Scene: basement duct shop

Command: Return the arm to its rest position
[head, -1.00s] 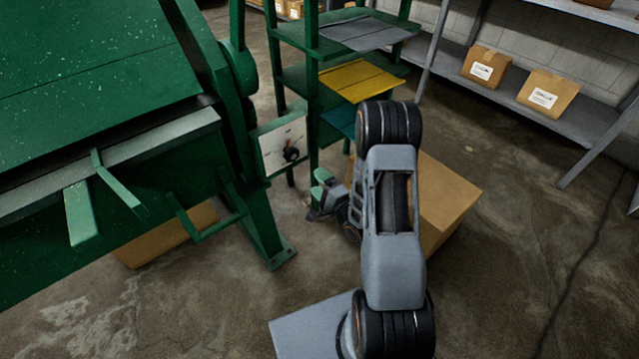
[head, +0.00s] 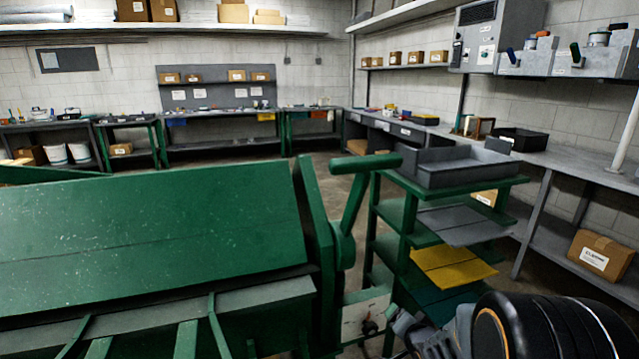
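My arm (head: 540,328) shows at the bottom right of the head view, with a large black rounded joint and grey parts. Only a small part of my gripper (head: 403,328) shows at the bottom edge, close to that panel in the picture. Its fingertips are cut off or hidden, so I cannot tell whether they are open or holding anything. I cannot tell whether it touches the panel.
The large green machine (head: 150,225) fills the left and front. A green shelf rack (head: 405,215) stands right of it, with a grey tray (head: 460,168) on top and grey, yellow and teal sheets below. A grey bench (head: 585,170) with a box runs along the right wall.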

